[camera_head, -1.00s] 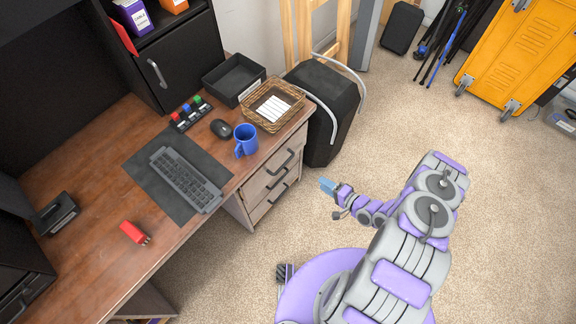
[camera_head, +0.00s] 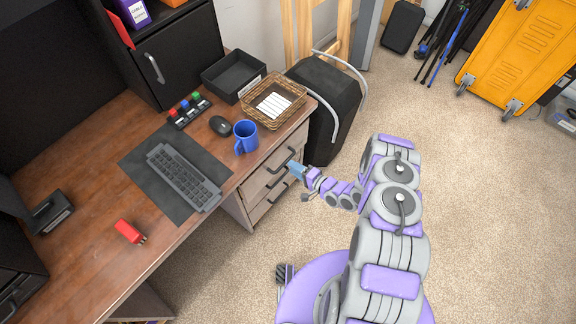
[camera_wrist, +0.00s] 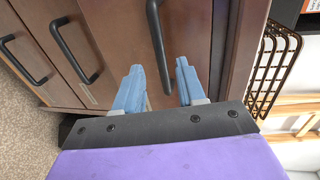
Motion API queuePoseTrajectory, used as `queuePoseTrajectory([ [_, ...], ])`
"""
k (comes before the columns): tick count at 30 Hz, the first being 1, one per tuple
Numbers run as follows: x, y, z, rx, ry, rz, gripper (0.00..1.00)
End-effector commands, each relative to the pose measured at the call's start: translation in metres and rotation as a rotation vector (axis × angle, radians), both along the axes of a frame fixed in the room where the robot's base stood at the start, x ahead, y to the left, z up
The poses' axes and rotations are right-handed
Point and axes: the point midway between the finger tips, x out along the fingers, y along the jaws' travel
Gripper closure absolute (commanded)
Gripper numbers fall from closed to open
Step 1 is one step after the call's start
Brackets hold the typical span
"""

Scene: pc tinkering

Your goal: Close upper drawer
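The desk's drawer unit has a stack of drawers with black bar handles. The upper drawer (camera_head: 262,176) is just under the desktop; its handle (camera_wrist: 158,45) also shows in the wrist view. How far this drawer stands out is hard to tell. My gripper (camera_head: 295,169) is at the drawer front, near the right end of the upper handle. In the wrist view my gripper (camera_wrist: 157,86) has two blue fingers apart, with the near end of the upper handle in line with the gap between them. It holds nothing; contact with the handle cannot be told.
A wicker basket (camera_head: 253,105), a blue mug (camera_head: 245,139) and a keyboard (camera_head: 184,177) are on the desk (camera_head: 100,200). A black bin-like box (camera_head: 330,105) stands right of the drawers. The carpet (camera_head: 470,200) to the right is clear.

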Motion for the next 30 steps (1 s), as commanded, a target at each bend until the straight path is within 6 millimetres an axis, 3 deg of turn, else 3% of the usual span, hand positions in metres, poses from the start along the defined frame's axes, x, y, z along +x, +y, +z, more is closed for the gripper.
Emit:
queuePoseTrajectory([
  [7, 0.020, 0.025, -0.007, 0.000, -0.003, 0.003, 0.60],
  [20, 0.025, 0.031, -0.007, 0.000, -0.003, -0.001, 0.61],
  [30, 0.025, 0.030, -0.008, 0.000, -0.002, -0.001, 0.94],
])
